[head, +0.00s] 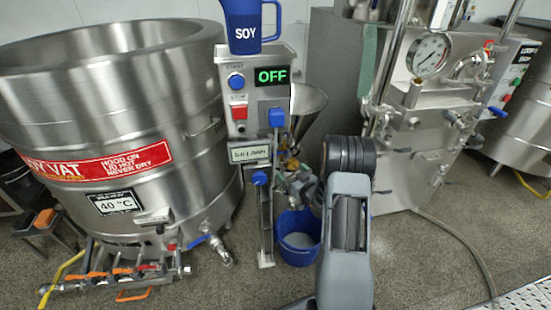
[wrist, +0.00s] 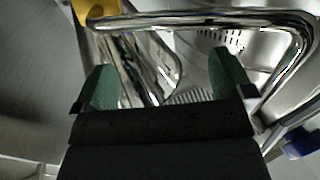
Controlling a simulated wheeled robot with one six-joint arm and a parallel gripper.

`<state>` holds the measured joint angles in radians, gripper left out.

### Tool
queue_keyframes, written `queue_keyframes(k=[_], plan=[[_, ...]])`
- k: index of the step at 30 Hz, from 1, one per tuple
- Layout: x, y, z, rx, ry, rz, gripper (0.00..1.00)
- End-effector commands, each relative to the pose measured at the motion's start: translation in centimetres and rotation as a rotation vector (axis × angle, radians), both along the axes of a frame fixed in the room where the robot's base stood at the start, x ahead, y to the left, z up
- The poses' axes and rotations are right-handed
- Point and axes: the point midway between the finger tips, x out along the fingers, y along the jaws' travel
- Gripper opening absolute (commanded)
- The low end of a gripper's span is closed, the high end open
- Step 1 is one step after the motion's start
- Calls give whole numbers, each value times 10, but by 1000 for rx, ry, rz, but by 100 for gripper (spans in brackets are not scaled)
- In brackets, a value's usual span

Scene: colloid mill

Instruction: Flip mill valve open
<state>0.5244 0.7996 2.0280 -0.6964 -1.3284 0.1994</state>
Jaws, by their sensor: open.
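The mill stands in the middle of the head view, with a grey control box (head: 260,88) whose display reads OFF and a steel funnel hopper (head: 309,101) behind it. A blue handle (head: 277,117) sits on the front of the mill, and a blue knob (head: 260,178) sits lower on its post. I cannot tell which part is the mill valve. My gripper (wrist: 166,85) is open and empty in the wrist view, its green fingertips apart below a bent chrome tube (wrist: 200,20). In the head view my arm hides most of the gripper.
A blue bucket (head: 299,240) stands on the floor below the mill. A large steel vat (head: 110,120) is at left, and a blue SOY jug (head: 251,27) sits on the control box. A steel machine with a gauge (head: 430,55) is at right. A hose (head: 465,252) lies on the floor.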

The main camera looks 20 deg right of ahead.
Motion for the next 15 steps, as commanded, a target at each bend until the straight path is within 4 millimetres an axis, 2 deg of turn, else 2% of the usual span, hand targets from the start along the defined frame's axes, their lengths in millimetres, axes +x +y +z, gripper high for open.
queue_keyframes(k=[9, 15], plan=[[61, 10, -3, -2, -2, 2, 99], [93, 15, -3, -1, 0, 1, 99]])
